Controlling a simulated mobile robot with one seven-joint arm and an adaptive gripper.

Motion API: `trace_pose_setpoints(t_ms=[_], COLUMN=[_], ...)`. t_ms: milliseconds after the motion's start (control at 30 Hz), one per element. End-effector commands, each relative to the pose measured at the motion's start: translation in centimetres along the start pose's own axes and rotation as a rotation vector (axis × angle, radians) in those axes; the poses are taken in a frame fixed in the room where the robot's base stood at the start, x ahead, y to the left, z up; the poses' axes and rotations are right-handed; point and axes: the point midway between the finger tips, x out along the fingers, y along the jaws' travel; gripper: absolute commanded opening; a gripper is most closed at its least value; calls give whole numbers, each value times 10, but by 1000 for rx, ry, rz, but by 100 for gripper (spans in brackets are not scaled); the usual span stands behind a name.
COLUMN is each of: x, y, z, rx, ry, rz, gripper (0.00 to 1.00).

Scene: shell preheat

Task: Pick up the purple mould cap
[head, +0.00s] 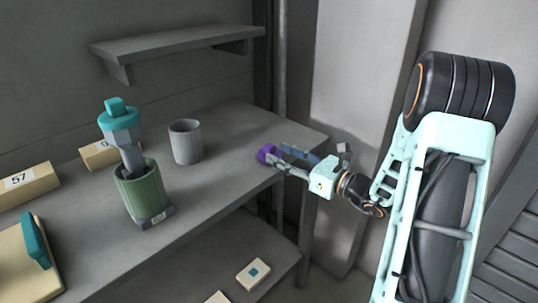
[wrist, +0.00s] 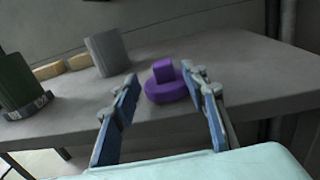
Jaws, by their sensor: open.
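The purple mould cap (wrist: 168,88) is a round disc with a block-shaped knob on top. It rests upright on the grey bench top near its front edge. In the head view the cap (head: 265,153) is partly hidden by my gripper. My gripper (head: 278,158) is low over the bench's right end, its fingers pointing left at the cap. In the wrist view my gripper (wrist: 165,88) is open. The cap shows between and just beyond the fingertips, closer to the right finger. I cannot tell whether that finger touches it.
A grey cup (head: 186,143) stands left of the cap. Farther left, a green container (head: 142,193) holds a grey piece with a teal cap (head: 118,118). Tan blocks numbered 57 (head: 25,184) lie at the left. A wall shelf (head: 175,44) hangs above. The bench (head: 240,125) around the cap is clear.

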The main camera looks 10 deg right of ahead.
Motion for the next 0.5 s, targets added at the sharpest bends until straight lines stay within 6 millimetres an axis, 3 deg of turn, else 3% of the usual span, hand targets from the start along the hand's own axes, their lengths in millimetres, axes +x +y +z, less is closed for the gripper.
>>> trace_pose_setpoints(t_ms=[400, 500], x=[50, 52], y=[-4, -5], z=[3, 4], rx=[-1, -1], ry=[0, 0], rz=[3, 0], gripper=[41, 41])
